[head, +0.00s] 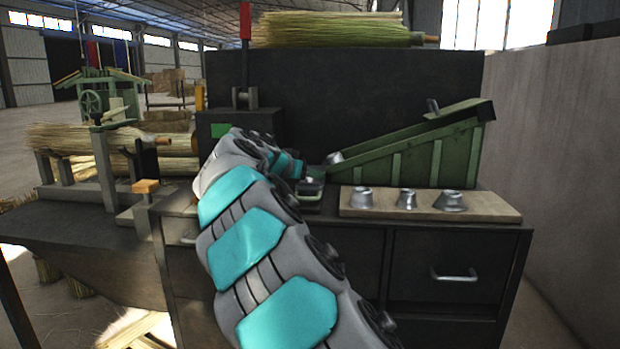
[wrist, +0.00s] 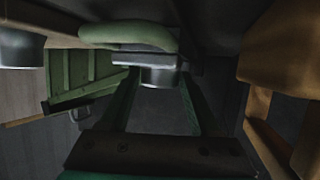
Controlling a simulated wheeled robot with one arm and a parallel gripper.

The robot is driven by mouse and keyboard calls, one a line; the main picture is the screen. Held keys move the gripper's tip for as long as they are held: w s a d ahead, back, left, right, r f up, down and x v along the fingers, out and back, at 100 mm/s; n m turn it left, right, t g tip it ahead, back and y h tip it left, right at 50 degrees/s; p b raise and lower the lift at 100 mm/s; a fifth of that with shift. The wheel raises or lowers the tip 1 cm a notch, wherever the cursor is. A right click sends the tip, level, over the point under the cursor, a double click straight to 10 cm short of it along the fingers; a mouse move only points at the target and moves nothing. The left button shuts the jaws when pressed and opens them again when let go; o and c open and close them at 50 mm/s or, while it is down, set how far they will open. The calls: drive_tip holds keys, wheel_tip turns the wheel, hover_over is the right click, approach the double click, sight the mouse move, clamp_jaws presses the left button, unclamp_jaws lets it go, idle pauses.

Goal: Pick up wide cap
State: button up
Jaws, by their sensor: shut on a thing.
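In the wrist view my gripper (wrist: 156,78) is shut on a grey metal cap (wrist: 148,72), which sits between its two green fingertips. A rounded green pad (wrist: 130,37) is right beside the cap; I cannot tell whether they touch. In the head view my arm reaches to the bench left of the green chute, and my fingers and the held cap are mostly hidden there. On the wooden board (head: 380,212) stand a left cap (head: 361,199), a narrower middle cap (head: 406,200) and a wide flared cap (head: 450,201). Another metal cap (head: 334,158) is at the chute's low end.
The sloped green chute (head: 410,155) stands behind the board. A black box with a red-handled lever (head: 245,60) is behind my arm. Broom bundles lie on top (head: 325,30) and at left (head: 80,138). A wall closes the right side. In the wrist view, an orange-brown part (wrist: 275,55) is close at right.

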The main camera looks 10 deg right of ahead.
drive_tip(key=c, duration=0.4)
drive_tip(key=shift+o, duration=0.2)
drive_tip(key=shift+r, duration=0.1)
